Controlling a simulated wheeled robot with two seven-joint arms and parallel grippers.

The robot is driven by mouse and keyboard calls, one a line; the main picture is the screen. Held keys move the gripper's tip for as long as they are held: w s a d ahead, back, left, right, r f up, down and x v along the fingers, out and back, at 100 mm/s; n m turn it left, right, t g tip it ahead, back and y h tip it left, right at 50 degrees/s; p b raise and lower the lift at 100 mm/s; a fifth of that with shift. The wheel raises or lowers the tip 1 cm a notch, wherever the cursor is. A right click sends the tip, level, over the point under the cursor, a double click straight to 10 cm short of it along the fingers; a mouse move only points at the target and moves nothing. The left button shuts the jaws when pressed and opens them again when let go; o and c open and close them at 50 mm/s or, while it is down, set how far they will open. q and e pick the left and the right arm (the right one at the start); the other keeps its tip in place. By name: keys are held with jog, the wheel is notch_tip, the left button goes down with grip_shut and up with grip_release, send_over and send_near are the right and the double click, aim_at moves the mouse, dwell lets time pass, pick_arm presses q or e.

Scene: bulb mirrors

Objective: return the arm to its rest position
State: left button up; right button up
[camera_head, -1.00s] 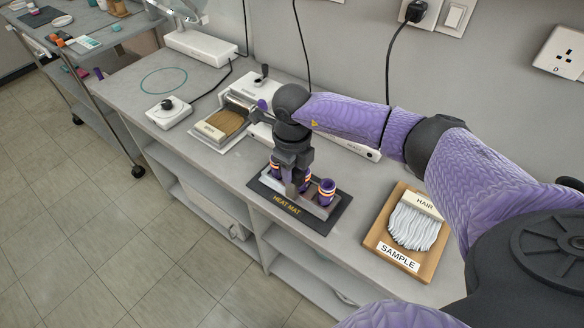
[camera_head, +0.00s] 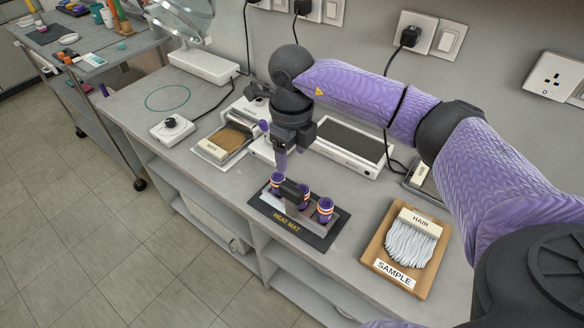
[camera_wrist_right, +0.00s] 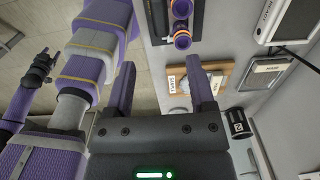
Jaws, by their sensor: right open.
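My right arm, purple with dark joints, reaches in from the right in the head view. Its gripper (camera_head: 282,160) points down above the far left part of the black heat mat (camera_head: 320,240). The jaws are open and empty, clear of the rack (camera_head: 289,208) on the mat. In the right wrist view the two purple fingers stand wide apart around the gap (camera_wrist_right: 164,82). The rack holds purple cylinders with orange bands, one of them at the right end (camera_head: 325,209). A dark block (camera_head: 292,191) sits among them.
A wooden tray (camera_head: 371,253) marked HAIR and SAMPLE lies to the right of the mat. Cables hang from wall sockets. A trolley (camera_head: 117,122) stands left.

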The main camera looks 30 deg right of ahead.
jog(key=shift+r, duration=0.55)
